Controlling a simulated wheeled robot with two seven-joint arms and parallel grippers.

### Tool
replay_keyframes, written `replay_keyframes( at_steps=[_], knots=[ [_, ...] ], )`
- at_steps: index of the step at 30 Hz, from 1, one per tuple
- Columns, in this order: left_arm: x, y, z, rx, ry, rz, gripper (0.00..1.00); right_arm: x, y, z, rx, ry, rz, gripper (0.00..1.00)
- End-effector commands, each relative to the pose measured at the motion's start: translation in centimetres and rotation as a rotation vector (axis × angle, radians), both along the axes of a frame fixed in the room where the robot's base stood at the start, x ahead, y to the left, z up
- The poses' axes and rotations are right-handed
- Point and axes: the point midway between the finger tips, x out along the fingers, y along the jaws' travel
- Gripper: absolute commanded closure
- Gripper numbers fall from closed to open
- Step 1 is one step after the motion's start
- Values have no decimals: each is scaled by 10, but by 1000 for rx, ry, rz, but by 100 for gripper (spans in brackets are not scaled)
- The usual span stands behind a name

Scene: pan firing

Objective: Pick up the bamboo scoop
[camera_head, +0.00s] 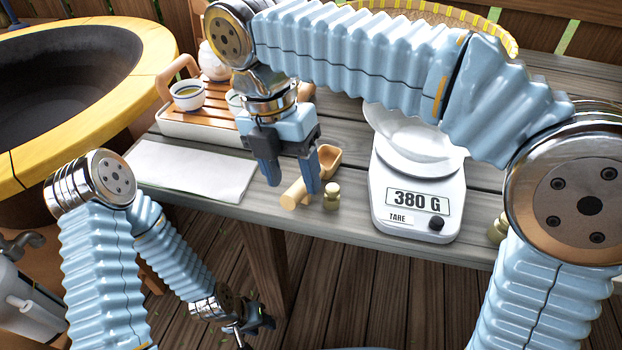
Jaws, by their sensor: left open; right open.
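The bamboo scoop (328,158) lies on the grey wooden table near its front edge. Its open end points to the back right, and its rounded end shows at the front left. My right gripper (292,186) points down over the scoop, open, with one finger to the left and the other in front of the scoop's middle. The right finger hides part of the scoop. I cannot tell whether the fingers touch it. My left gripper (250,334) is open and empty, low below the table's front edge at the bottom of the picture.
A white scale (416,205) reading 380 G with a white dish stands to the right. A small brass weight (331,196) stands close by the scoop. A white cloth (190,168) lies left, before a wooden tea tray (205,126) with cups. A large yellow-rimmed pan (150,75) is far left.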

Motion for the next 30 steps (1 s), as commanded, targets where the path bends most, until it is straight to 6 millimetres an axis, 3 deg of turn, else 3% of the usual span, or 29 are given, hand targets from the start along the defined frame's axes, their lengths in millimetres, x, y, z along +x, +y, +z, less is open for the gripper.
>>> replay_keyframes(
  at_steps=[6, 15, 26, 30],
  knots=[
    [0, 0, -7, 1, 0, 1, 57, -7, -5, -33, -2, 1, 1, 42],
    [0, 0, -7, 1, 0, 1, 57, -7, -5, -37, 0, 0, 0, 44],
    [0, 0, -7, 1, 0, 1, 57, -7, -5, -37, 0, 0, 0, 99],
    [0, 0, -7, 1, 0, 1, 57, -7, -5, -36, 0, 0, 0, 100]
  ],
)
